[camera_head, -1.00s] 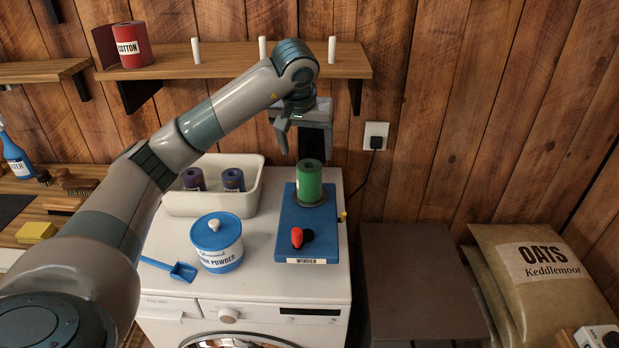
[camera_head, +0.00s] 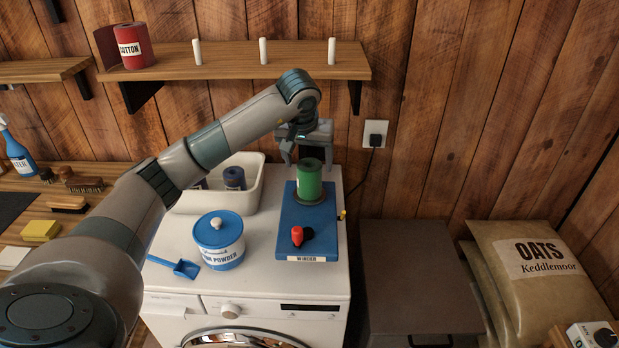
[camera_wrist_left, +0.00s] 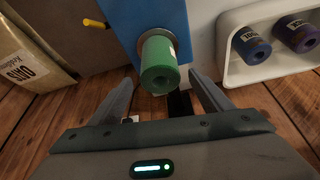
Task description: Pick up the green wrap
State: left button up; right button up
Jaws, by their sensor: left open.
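The green wrap (camera_head: 309,180) is a rolled cylinder standing upright on the far end of the blue winder (camera_head: 310,232), on top of the white machine. My left gripper (camera_head: 306,158) is open, just behind and above the wrap in the head view. In the left wrist view the wrap (camera_wrist_left: 159,66) shows ahead of and between the two spread fingers of the gripper (camera_wrist_left: 160,92). I see no finger closed on it. My right gripper is in neither view.
A white tray (camera_head: 254,190) with dark rolls (camera_wrist_left: 250,46) stands left of the winder. A blue-lidded powder tub (camera_head: 218,241) and blue scoop (camera_head: 182,267) are nearer. A wooden shelf (camera_head: 230,66) with white pegs and a red cotton roll (camera_head: 133,46) hangs above.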

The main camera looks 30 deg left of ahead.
pick_arm(q)
jog(key=p+x, duration=0.1)
jog(key=x, duration=0.1)
jog(key=shift+w+f+p, duration=0.2)
jog(key=shift+f+p, duration=0.15)
jog(key=shift+w+a+f, duration=0.15)
jog(key=shift+w+f, duration=0.1)
jog(key=shift+f, duration=0.4)
jog(key=shift+c, duration=0.2)
jog(key=c, duration=1.2)
jog(key=shift+c, duration=0.2)
jog(key=shift+r, duration=0.1)
